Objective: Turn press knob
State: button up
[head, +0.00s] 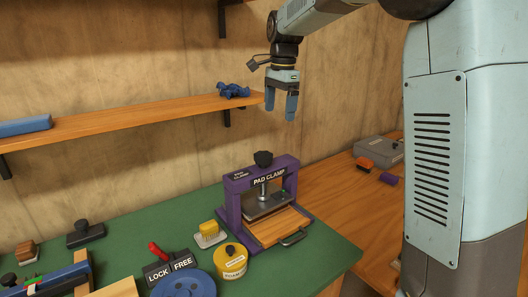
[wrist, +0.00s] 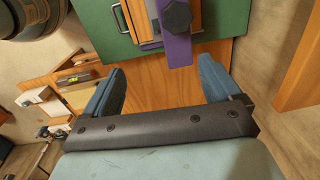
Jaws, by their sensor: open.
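The press is a purple frame (head: 232,205) labelled "PAD CLAMP", standing on the green bench top. Its black knob (head: 263,159) sits on top of the crossbar, above a metal screw and a dark plate. In the wrist view the knob (wrist: 176,15) shows at the top, right of centre, on the purple crossbar (wrist: 178,50). My gripper (head: 281,105) hangs above and slightly right of the knob, pointing down. Its blue fingers are apart with nothing between them; they also show in the wrist view (wrist: 160,85). The gripper is clear of the press.
A wooden shelf (head: 130,121) on the wall holds a blue item (head: 233,90) close left of my gripper. On the green bench top (head: 150,225) stand a yellow tin (head: 231,264), a yellow-topped brush (head: 209,232) and a LOCK/FREE switch (head: 170,269). A grey box (head: 376,149) stands behind right.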

jog(key=m, duration=0.1)
send_over(263, 154)
jog(key=f, duration=0.2)
notch_tip(263, 154, down, 13)
jog(key=shift+w+f, duration=0.1)
jog(key=shift+f, duration=0.1)
jog(key=shift+c, duration=0.5)
jog(key=c, duration=1)
jog(key=shift+o, duration=0.2)
jog(key=shift+r, duration=0.1)
